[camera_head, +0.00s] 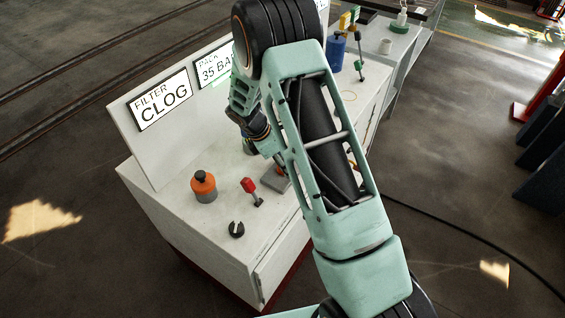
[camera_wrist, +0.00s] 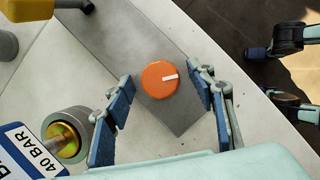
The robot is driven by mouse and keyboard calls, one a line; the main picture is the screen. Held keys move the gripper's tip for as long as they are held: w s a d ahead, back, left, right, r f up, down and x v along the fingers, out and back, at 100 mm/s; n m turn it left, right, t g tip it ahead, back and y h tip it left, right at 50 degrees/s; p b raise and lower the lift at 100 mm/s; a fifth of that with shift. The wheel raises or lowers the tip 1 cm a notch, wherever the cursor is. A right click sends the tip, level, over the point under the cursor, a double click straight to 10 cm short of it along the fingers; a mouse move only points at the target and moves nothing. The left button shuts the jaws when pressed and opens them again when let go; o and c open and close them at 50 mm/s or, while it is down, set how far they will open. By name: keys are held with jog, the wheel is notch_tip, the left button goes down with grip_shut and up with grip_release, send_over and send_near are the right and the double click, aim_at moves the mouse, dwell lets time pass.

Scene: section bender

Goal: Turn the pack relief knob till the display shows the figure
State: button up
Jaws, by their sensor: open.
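An orange round knob (camera_wrist: 160,79) with a white pointer mark sits on a grey plate (camera_wrist: 150,40) in the wrist view. The pointer points right. My gripper (camera_wrist: 162,83) is open, with one blue-padded finger on each side of the knob and a gap at both sides. In the head view my arm hides most of the knob and its grey plate (camera_head: 277,184). A display (camera_head: 214,68) reads "PACK 35 BA", its right part hidden by my arm. A tag (camera_wrist: 32,150) reading "40 BAR" shows at the lower left in the wrist view.
A second display (camera_head: 164,100) reads "FILTER CLOG". A grey cylinder with a brass centre (camera_wrist: 66,137) is beside my left finger in the wrist view.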

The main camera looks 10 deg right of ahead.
jog(key=c, duration=1.2)
jog(key=shift+o, duration=0.2)
jog(key=shift+s+n+t+y+b, duration=0.15)
jog(key=shift+n+t, duration=0.25)
jog(key=shift+n, duration=0.6)
jog(key=shift+w+n+t+y+b, duration=0.15)
jog(key=shift+n+t+b, duration=0.2)
jog(key=shift+n, duration=0.65)
jog(key=o, duration=1.2)
jog(key=shift+s, duration=0.1)
jog(key=shift+c, duration=0.2)
jog(key=shift+r, duration=0.15)
jog(key=v, duration=1.1)
jog(key=shift+r, duration=0.4)
